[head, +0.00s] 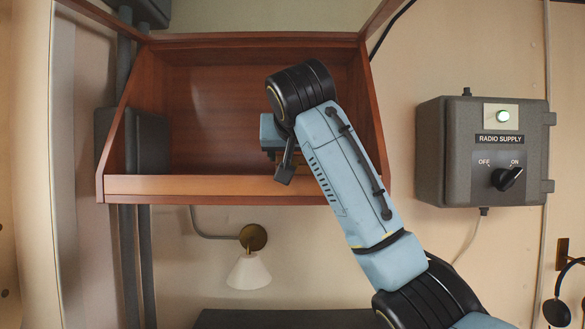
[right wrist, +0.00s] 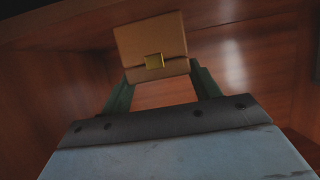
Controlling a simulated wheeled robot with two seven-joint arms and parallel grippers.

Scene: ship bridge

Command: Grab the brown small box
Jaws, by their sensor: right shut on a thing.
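The brown small box (right wrist: 150,38) shows in the right wrist view, light brown with a small yellow patch on its near face. It sits between the fingers of my right gripper (right wrist: 160,88), which is shut on it inside the wooden shelf (head: 240,186). In the head view my right gripper (head: 287,160) is at the shelf's opening, and my own arm hides most of the box. I cannot tell whether the box touches the shelf floor. My left gripper is in neither view.
The shelf has a raised front lip and side walls close around my right gripper. A grey radio supply box (head: 485,150) is on the wall to the right. A wall lamp (head: 248,270) hangs below the shelf. Headphones (head: 560,300) hang at the lower right.

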